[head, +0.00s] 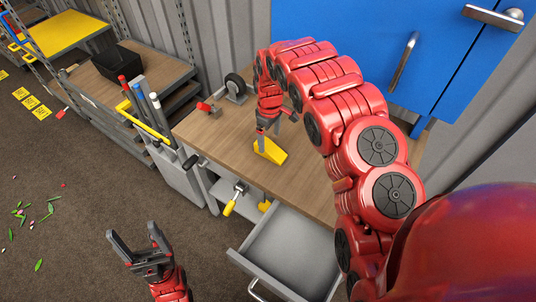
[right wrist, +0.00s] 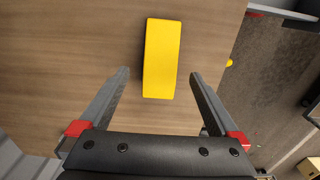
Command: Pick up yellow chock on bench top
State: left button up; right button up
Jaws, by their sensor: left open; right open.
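The yellow chock (head: 270,151) lies on the wooden bench top (head: 222,145). In the right wrist view the chock (right wrist: 161,58) is a yellow block on the wood, a little beyond and between the fingertips. My right gripper (head: 264,130) is open and points down just above the chock in the head view. In the right wrist view its fingers (right wrist: 159,75) are spread wide and the gap holds nothing gripped. My left gripper (head: 137,238) is open and empty over the floor at the lower left, away from the bench.
A caster wheel (head: 235,84) and a red-handled clamp (head: 206,108) are at the bench's back left. An open grey drawer (head: 287,250) juts out in front. A yellow-handled tool (head: 233,200) is below the bench edge. A blue cabinet (head: 360,40) stands behind.

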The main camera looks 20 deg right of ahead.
aim_at(268, 145)
jog(key=shift+w+a+f+p, duration=0.1)
jog(key=shift+f+p, duration=0.3)
jog(key=shift+f, duration=0.35)
notch_tip(268, 145, down, 3)
jog(key=shift+p, duration=0.6)
jog(key=shift+w+f, duration=0.1)
jog(key=shift+f, duration=0.2)
grip_shut()
